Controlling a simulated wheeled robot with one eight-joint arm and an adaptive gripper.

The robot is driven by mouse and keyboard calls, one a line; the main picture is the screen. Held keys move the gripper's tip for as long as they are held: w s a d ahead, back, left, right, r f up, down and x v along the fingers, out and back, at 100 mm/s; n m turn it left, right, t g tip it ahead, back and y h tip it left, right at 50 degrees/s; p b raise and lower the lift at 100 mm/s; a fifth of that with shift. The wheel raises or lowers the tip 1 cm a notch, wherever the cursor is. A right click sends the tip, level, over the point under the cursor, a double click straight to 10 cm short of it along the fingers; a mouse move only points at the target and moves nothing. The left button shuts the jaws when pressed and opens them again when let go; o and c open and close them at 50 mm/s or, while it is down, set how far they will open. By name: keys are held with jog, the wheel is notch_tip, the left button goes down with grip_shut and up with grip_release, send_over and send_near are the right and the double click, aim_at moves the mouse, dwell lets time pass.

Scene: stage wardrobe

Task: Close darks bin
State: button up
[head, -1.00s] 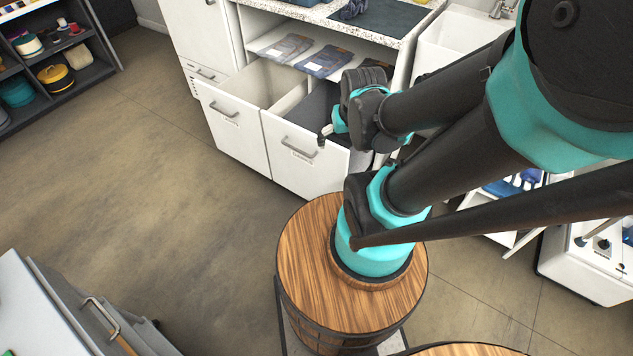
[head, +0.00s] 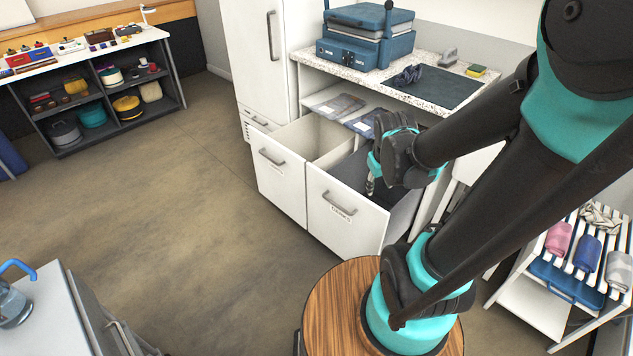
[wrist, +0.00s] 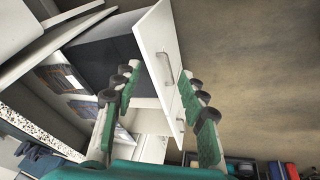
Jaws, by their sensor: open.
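Two white pull-out bins stand open side by side under a counter in the head view. The right bin (head: 345,225) has a handle and a small label, hard to read, and a dark inside. The left bin (head: 281,185) is pale inside and also pulled out. My gripper (head: 371,186) is open and empty above the right bin, just behind its front panel's top edge. In the wrist view the bin's front panel (wrist: 156,50), with its handle, shows between and beyond the fingers of my gripper (wrist: 160,84). Whether they touch it I cannot tell.
The counter (head: 345,72) holds a blue case (head: 352,50), a dark mat and a cloth. A slatted rack (head: 570,255) with rolled cloths is at right. Floor to the left is clear.

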jog(key=w+a+n, duration=0.1)
jog(key=w+n, duration=0.1)
jog(key=w, duration=0.1)
jog(key=w+a+n+h, duration=0.1)
jog(key=w+n, duration=0.1)
jog(key=w, duration=0.2)
jog(key=w+a+n, duration=0.2)
jog(key=w, duration=0.1)
jog(key=shift+w+f, duration=0.15)
jog(key=shift+w, duration=0.2)
grip_shut()
jog(key=w+a+f+n+t+h, duration=0.1)
jog(key=w+a+f+n+h, duration=0.1)
jog(key=w+a+f+n, duration=0.5)
jog(key=w+a+f+n+h, duration=0.1)
jog(key=w+a+f+n, duration=0.25)
jog(key=w+a, duration=0.45)
jog(key=n+t+h, duration=0.1)
jog(key=n+h, duration=0.1)
jog(key=n, duration=0.5)
send_near(313, 172)
jog(key=shift+d+x, duration=0.25)
jog(key=shift+x, duration=2.55)
